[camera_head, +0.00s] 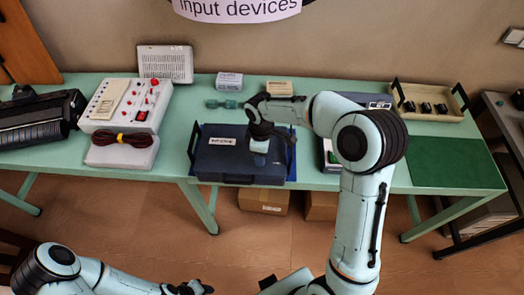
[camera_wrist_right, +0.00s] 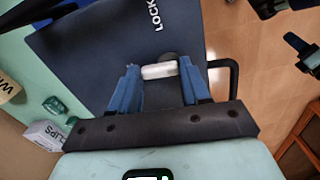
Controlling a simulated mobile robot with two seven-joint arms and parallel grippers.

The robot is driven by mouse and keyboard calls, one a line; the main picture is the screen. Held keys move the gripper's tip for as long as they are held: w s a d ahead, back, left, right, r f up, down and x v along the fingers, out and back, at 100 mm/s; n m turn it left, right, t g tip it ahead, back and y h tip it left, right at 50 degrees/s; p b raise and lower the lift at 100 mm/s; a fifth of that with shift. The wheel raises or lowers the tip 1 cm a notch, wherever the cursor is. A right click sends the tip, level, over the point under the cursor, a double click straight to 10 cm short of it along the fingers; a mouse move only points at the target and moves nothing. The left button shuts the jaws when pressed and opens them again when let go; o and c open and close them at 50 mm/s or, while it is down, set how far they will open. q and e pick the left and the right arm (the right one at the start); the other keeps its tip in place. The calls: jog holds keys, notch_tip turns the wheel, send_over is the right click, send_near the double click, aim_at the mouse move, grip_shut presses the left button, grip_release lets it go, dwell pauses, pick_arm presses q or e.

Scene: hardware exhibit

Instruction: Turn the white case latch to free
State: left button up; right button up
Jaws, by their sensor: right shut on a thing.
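The dark blue case (camera_head: 215,165) lies closed on the green table, with a white label on its lid and a handle at its front edge. In the right wrist view, the case lid (camera_wrist_right: 100,60) carries the letters "LOCK", partly cut off. The white latch (camera_wrist_right: 158,71) is a short bar on a round grey base. My right gripper (camera_wrist_right: 160,82) has its blue fingers at the two ends of the latch and is shut on it. In the head view, my right gripper (camera_head: 259,157) hides the latch. My left gripper (camera_head: 190,289) is low at the bottom edge, away from the table, its fingers unclear.
A white console with red knobs (camera_head: 128,102) and a grey box with a cable (camera_head: 105,155) stand left of the case. A black machine (camera_head: 35,122) is at far left. Small label boxes (camera_head: 229,81) stand behind. A tray (camera_head: 455,112) and a bare green mat (camera_head: 455,165) are at right.

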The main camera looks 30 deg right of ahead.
pick_arm(q)
jog(key=shift+w+r, duration=0.2)
jog(key=shift+r, duration=0.05)
pick_arm(e)
jog(key=shift+n, duration=0.6)
jog(key=o, duration=1.1)
jog(key=shift+c, duration=0.2)
jog(key=shift+r, duration=0.1)
pick_arm(q)
jog(key=shift+w+r+p, duration=0.8)
jog(key=shift+w+r, duration=0.05)
jog(key=shift+r, duration=0.05)
pick_arm(e)
notch_tip(320, 180, up, 13)
pick_arm(q)
jog(key=shift+s, duration=0.1)
